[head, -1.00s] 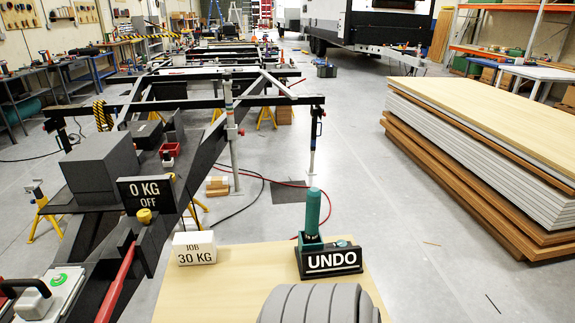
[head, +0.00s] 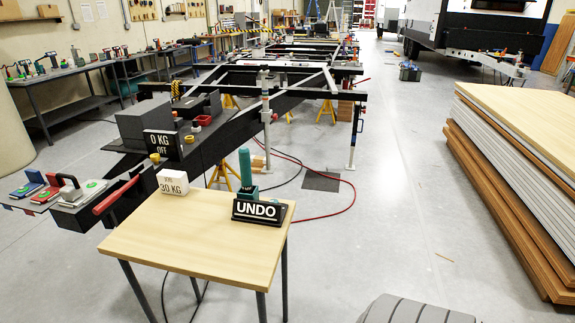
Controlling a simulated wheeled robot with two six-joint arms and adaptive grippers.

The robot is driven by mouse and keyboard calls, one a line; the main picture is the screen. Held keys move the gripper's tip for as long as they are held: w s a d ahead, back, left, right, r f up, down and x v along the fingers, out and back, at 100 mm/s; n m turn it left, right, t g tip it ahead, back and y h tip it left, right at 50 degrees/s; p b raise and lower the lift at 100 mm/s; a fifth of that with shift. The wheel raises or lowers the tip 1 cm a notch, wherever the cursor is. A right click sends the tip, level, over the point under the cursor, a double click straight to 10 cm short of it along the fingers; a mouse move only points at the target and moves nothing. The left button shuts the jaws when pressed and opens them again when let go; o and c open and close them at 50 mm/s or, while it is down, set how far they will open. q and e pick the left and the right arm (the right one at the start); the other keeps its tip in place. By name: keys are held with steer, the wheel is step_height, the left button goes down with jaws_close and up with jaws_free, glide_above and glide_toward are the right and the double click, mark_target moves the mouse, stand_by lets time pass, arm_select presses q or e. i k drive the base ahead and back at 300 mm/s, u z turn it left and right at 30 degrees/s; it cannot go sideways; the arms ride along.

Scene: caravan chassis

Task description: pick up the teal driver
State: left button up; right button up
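The teal driver (head: 245,167) stands upright in a dark holder behind a black sign reading UNDO (head: 257,211). Both are on the right side of a light wooden table (head: 190,236). No gripper shows in the head view. A grey rounded shape at the bottom right edge seems to be part of my own arm, and it is apart from the table.
A white block reading 30 KG (head: 173,182) stands at the table's back left. Behind it is the dark chassis (head: 215,147) with a 0 KG OFF sign (head: 161,145). Stacked panels (head: 510,175) stand at right. The floor between table and stack is clear.

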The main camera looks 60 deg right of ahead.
mark_target(243, 152)
steer(key=z, duration=0.05)
steer(key=k, duration=0.2)
steer(key=z, duration=2.35)
steer(key=i, duration=0.3)
steer(key=u, duration=0.15)
